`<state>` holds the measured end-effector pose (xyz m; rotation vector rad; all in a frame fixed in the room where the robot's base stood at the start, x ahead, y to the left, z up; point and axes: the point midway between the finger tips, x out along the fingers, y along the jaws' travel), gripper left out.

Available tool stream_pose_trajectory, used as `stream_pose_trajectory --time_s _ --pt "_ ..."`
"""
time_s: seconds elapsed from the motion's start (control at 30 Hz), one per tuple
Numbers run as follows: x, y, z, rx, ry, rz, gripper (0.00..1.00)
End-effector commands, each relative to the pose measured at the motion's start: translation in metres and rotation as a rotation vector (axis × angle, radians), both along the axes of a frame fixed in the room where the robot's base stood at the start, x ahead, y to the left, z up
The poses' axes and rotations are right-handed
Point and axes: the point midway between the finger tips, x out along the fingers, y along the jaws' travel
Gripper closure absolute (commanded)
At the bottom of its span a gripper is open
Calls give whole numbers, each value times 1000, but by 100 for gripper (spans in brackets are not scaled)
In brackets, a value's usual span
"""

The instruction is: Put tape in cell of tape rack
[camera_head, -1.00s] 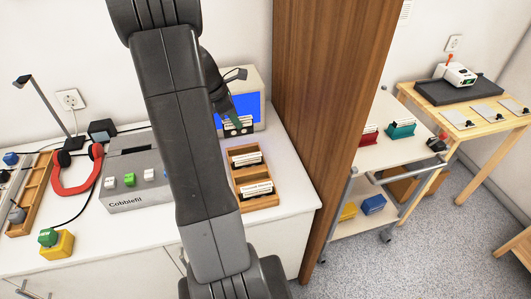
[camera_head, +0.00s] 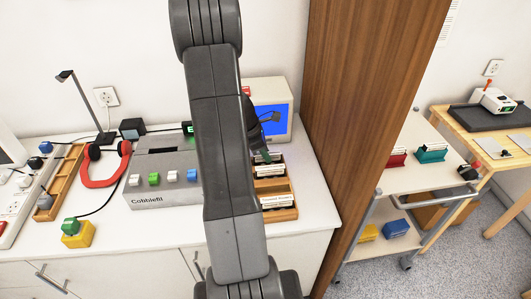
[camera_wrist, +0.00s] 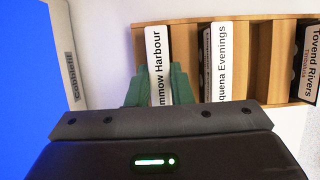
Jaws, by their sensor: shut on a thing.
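My gripper (camera_wrist: 160,85) has its green fingers shut on a white-labelled tape (camera_wrist: 157,60) whose label reads "...mmow Harbour". In the head view my gripper (camera_head: 262,156) is at the back end of the wooden tape rack (camera_head: 274,187), partly behind my arm. The held tape stands upright over the rack's end cell; I cannot tell how deep it sits. A second tape (camera_wrist: 221,55), "...quena Evenings", stands in the neighbouring cell. A third tape, "Tovend Rivers" (camera_wrist: 310,60), is at the far end of the rack (camera_wrist: 262,55). An empty stretch lies between those two.
A blue-screened monitor (camera_head: 271,118) stands close behind the rack. A grey Cobblefil box (camera_head: 160,185) with coloured buttons is to the left. A wooden partition (camera_head: 365,110) rises right of the counter.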

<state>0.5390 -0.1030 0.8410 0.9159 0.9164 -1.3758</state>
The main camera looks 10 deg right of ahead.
Motion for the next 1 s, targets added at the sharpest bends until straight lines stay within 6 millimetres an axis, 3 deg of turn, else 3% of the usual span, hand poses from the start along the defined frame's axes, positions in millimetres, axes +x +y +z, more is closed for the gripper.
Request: stream_pose_trajectory --time_s 0.2,0.23,0.33,0.73,1.0 --pt "0 0 -3 0 0 0 100" --pt "0 0 -3 0 0 0 78" --pt "0 0 -2 0 0 0 59" --pt "1 2 5 0 -3 0 59" --pt "2 23 55 0 -6 2 59"
